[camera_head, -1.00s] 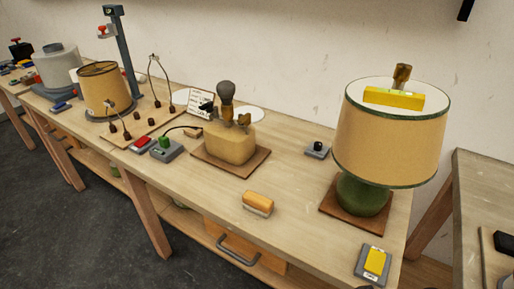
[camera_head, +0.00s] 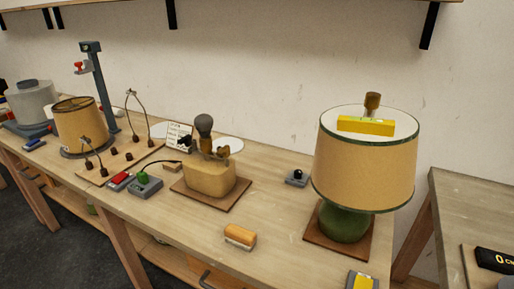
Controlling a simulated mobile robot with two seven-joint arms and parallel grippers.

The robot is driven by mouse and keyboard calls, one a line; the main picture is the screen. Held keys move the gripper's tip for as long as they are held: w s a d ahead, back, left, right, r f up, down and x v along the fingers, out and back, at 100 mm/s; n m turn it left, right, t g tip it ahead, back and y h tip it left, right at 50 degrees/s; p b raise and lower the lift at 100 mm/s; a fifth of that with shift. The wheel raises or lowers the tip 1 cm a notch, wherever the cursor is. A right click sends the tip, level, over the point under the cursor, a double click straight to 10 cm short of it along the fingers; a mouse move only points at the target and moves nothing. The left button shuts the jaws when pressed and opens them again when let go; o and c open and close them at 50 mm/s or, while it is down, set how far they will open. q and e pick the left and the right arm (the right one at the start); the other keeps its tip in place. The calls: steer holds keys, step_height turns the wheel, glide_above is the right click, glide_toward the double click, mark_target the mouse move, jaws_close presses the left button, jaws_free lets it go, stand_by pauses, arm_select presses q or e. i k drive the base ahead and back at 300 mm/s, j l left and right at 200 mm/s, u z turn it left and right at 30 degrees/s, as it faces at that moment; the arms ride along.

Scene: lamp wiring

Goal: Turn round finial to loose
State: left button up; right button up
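A table lamp with a green base (camera_head: 343,222) and a tan drum shade (camera_head: 364,160) stands upright on a brown board at the right end of the bench. A brown-gold finial (camera_head: 372,103) rises above the shade's top. A yellow level (camera_head: 366,125) lies across the pale top of the shade, in front of the finial. Neither of my grippers is in the picture.
A tan lamp body (camera_head: 209,178) with a dark bulb stands mid-bench. A wooden-handled brush (camera_head: 240,237) lies near the front edge. A grey switch box (camera_head: 297,178) sits left of the lamp. A second table (camera_head: 455,205) stands at right, beyond a gap.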

mark_target(373, 99)
steer(key=z, duration=0.85)
steer(key=i+j+z, duration=0.2)
steer(key=j, duration=0.2)
steer(key=k+j+z, duration=0.1)
steer(key=k+z, duration=0.35)
